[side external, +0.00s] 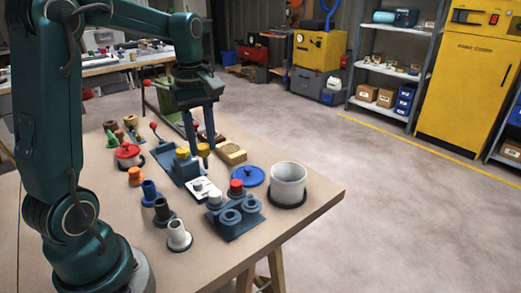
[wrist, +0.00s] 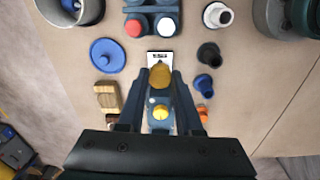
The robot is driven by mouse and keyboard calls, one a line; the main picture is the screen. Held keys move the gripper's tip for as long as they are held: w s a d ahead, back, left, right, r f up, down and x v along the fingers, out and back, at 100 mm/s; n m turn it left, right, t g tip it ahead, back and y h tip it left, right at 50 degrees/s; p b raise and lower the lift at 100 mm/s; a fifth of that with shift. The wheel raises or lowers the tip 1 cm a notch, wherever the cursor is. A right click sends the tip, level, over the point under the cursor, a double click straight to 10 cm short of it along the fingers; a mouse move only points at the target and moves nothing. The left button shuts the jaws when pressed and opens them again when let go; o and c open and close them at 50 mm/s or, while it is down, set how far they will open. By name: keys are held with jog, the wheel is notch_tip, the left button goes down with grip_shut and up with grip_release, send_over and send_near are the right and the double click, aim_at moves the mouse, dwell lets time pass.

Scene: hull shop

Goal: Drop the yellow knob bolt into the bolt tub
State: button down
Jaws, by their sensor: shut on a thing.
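My gripper (side external: 203,145) is shut on a yellow knob bolt (side external: 204,150), seen between the fingertips in the wrist view (wrist: 160,76). The bolt is above the table, near a blue-grey fixture (side external: 187,172). Another yellow knob (side external: 182,152) shows on the fixture, also in the wrist view (wrist: 160,112). The bolt tub appears to be the round pale grey open tub (side external: 288,186) at the right of the table, on a dark base. It is partly cut off at the upper left of the wrist view (wrist: 68,20). Its inside is only partly seen.
A wooden block (side external: 231,153) is behind. Dark, white and blue flanged parts (side external: 179,236) stand at the front. A red-lidded pot (side external: 128,154) is left.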

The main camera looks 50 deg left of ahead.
jog(key=s+a+f+n, duration=0.2)
jog(key=s+a+n, duration=0.2)
jog(key=a+n, duration=0.25)
jog(key=shift+m, duration=0.35)
jog(key=shift+s+a+f, duration=0.1)
jog(key=shift+a+f, duration=0.05)
jog(key=shift+f, duration=1.15)
jog(key=shift+a+f, duration=0.2)
jog(key=shift+f, duration=1.1)
jog(key=shift+s+a+f, duration=0.1)
jog(key=shift+a+f, duration=0.05)
jog(key=shift+f, duration=1.15)
jog(key=shift+f, duration=0.15)
jog(key=c, duration=0.6)
grip_release()
